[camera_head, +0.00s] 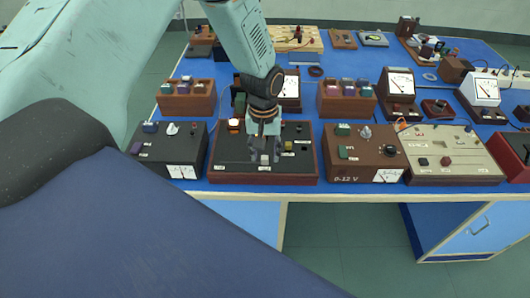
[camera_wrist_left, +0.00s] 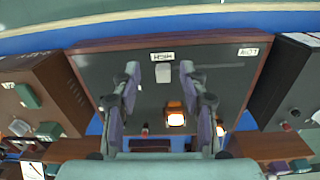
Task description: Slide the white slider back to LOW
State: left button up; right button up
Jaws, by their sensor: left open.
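The white slider (camera_head: 264,158) is on the front part of a dark panel with a reddish-brown frame (camera_head: 240,180). It also shows in the left wrist view (camera_wrist_left: 163,73), beside the HIGH label (camera_wrist_left: 163,57). The LOW label (camera_wrist_left: 248,51) is farther along the same edge, toward the left in the head view. My left gripper (camera_head: 264,148) points down over the panel at the slider. In the wrist view its two fingers (camera_wrist_left: 159,75) are open, one on each side of the slider. I cannot tell whether they touch it. My right gripper is not in view.
A lit orange lamp (camera_wrist_left: 175,115) is on the same panel. A dark meter box (camera_head: 165,155) stands close on the left and a brown 0-12 V box (camera_head: 362,160) close on the right. More instruments fill the blue bench behind.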

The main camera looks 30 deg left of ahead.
aim_at(264, 157)
pick_arm(q)
jog(key=shift+n, duration=0.3)
jog(key=w+r, duration=0.1)
jog(key=w+a+r, duration=0.1)
jog(key=r, duration=0.1)
jog(key=shift+a+r, duration=0.1)
jog(key=shift+w+a, duration=0.1)
notch_tip(264, 157, down, 8)
jog(key=shift+r, duration=0.25)
jog(key=shift+a+f, duration=0.1)
jog(key=c, duration=0.5)
grip_shut()
